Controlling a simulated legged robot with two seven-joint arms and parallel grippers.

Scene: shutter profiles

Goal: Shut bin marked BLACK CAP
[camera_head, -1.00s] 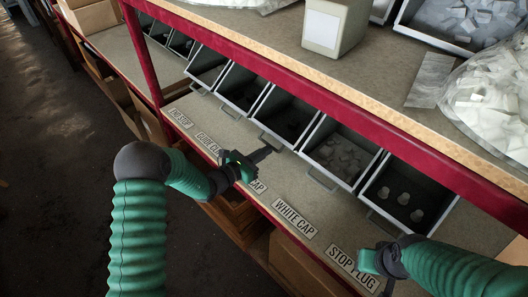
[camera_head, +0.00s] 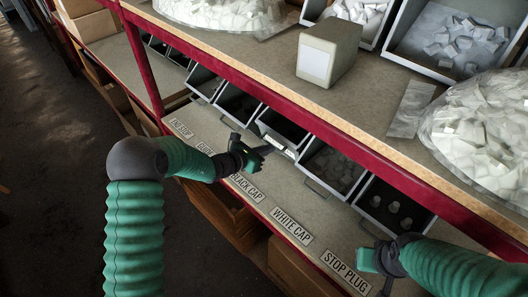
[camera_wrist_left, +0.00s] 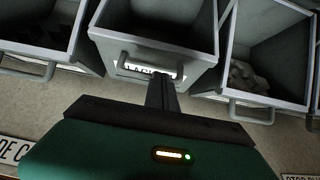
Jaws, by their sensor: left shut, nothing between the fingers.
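The BLACK CAP bin (camera_head: 284,124) is a grey bin in the row under the red shelf edge, with its dark inside showing. Its front face is turned more into view than its neighbours'. My left gripper (camera_head: 265,151) is shut and empty, its tips at the bin's front. In the left wrist view, the shut fingers (camera_wrist_left: 162,90) overlap the lower front of the bin (camera_wrist_left: 155,47) and partly hide its label and handle. Whether they touch cannot be told. The BLACK CAP strip (camera_head: 247,188) lies on the ledge. My right gripper (camera_head: 386,284) is low at right, its jaw state unclear.
The WHITE CAP bin (camera_head: 330,168) and the STOP PLUG bin (camera_head: 395,203) stand open at right. More open bins stand at left. The upper shelf holds a grey box (camera_head: 328,52), bins of white parts and a clear bag (camera_head: 480,120).

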